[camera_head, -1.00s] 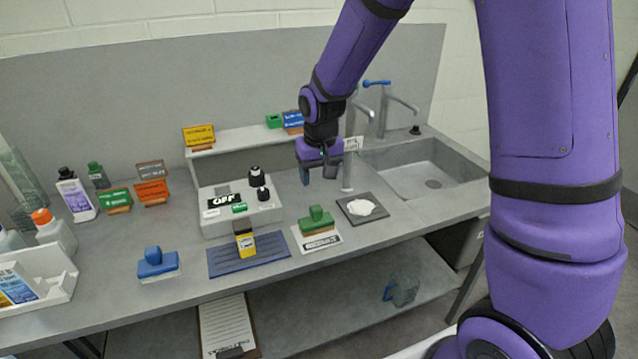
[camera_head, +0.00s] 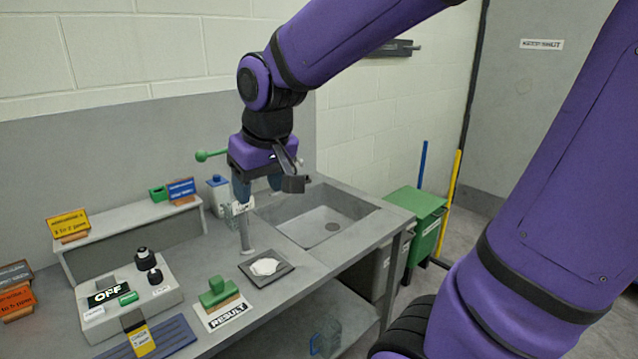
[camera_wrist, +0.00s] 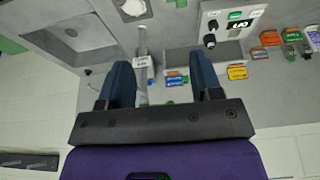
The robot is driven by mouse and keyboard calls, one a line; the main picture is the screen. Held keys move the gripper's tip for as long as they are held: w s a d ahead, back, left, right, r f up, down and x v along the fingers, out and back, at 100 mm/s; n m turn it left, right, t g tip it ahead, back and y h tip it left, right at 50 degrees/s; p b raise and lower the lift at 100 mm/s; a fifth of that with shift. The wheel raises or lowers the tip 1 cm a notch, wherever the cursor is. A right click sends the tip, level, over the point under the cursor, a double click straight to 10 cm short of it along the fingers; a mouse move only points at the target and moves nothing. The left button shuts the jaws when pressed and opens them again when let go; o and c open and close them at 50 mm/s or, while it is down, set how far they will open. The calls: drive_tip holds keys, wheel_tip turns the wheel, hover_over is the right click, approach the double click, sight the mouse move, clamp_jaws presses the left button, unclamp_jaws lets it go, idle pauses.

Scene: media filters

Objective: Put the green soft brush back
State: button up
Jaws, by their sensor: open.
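The green soft brush (camera_head: 218,291), with a green grip and a pale brown lower part, stands on a white card marked RESULT (camera_head: 230,315) on the grey bench. My gripper (camera_head: 258,188) is open and empty, well above and behind the brush, near the tap and the sink's left side. Its two dark blue fingers also show in the wrist view (camera_wrist: 160,64), with nothing between them. At the top edge of the wrist view a green patch is cut off, and I cannot tell if it is the brush.
A dark square with white material (camera_head: 265,268) lies right of the brush. A control box marked OFF (camera_head: 125,305), a blue mat (camera_head: 168,340) and a raised shelf (camera_head: 140,222) are to the left. The sink (camera_head: 318,225) is behind right. A green bin (camera_head: 412,210) stands beyond the bench.

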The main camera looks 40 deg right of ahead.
drive_tip(key=s+d+r+t, duration=0.1)
drive_tip(key=s+r, duration=0.2)
drive_tip(key=s, duration=0.9)
drive_tip(key=shift+s+d+r, duration=0.4)
